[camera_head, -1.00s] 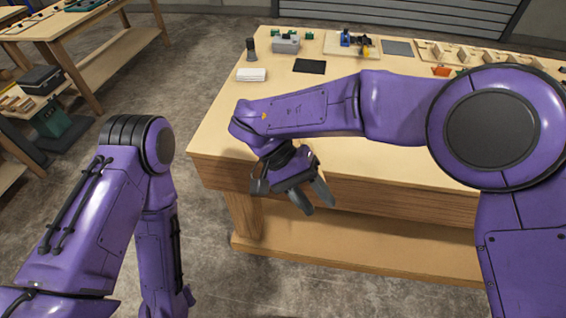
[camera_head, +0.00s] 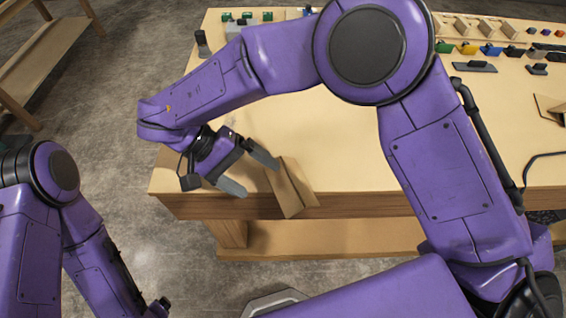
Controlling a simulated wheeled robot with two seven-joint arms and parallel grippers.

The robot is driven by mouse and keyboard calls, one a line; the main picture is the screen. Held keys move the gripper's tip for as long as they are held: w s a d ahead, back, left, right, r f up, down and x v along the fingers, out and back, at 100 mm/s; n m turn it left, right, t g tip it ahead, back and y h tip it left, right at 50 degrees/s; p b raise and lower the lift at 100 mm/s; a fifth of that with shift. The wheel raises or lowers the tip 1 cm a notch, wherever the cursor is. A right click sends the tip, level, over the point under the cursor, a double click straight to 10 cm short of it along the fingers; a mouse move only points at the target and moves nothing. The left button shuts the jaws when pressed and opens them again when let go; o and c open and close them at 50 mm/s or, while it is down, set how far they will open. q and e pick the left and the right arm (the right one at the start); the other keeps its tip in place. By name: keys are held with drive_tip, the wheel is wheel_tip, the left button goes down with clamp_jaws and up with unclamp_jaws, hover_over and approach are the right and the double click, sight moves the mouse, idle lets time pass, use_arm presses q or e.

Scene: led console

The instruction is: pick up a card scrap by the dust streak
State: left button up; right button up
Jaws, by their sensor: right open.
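A brown folded card scrap (camera_head: 291,188) lies at the front edge of the workbench (camera_head: 345,150), jutting a little over it. My right gripper (camera_head: 254,176) is open and empty just left of this scrap, its fingers pointing toward it. One fingertip is close to the scrap's upper left side; I cannot tell whether they touch. Another brown card piece (camera_head: 551,107) lies at the bench's right. I cannot make out a dust streak. My left arm hangs at the lower left, and its gripper does not show.
Several coloured clips (camera_head: 490,49) and a wooden rack (camera_head: 480,27) stand along the back right. A dark cable (camera_head: 535,160) lies near the right front. My right arm hides part of the bench. The bench top right of the near scrap is clear.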

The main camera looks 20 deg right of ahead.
sight(293, 207)
drive_tip(key=s+d+f, duration=0.1)
drive_tip(key=s, duration=0.1)
drive_tip(key=s+d+f+p, duration=0.1)
drive_tip(key=s+d, duration=0.1)
drive_tip(key=s+d+f, duration=0.1)
drive_tip(key=s, duration=0.1)
drive_tip(key=shift+d+f+p, duration=0.15)
drive_tip(key=shift+d+p, duration=0.1)
drive_tip(key=shift+p, duration=0.05)
drive_tip(key=f, duration=0.1)
drive_tip(key=d+f, duration=0.1)
drive_tip(key=shift+w+d+f, duration=0.2)
drive_tip(key=shift+w+f, duration=0.1)
drive_tip(key=shift+w, duration=0.05)
drive_tip(key=shift+w+d+f, duration=0.15)
drive_tip(key=shift+f, duration=0.05)
drive_tip(key=shift+s+r, duration=0.1)
drive_tip(key=shift+s, duration=0.15)
drive_tip(key=shift+c, duration=0.2)
drive_tip(key=shift+s, duration=0.2)
drive_tip(key=c, duration=1.1)
use_arm(q)
drive_tip(key=shift+s+r, duration=0.8)
drive_tip(key=shift+r, duration=0.3)
use_arm(e)
drive_tip(key=shift+w, duration=0.15)
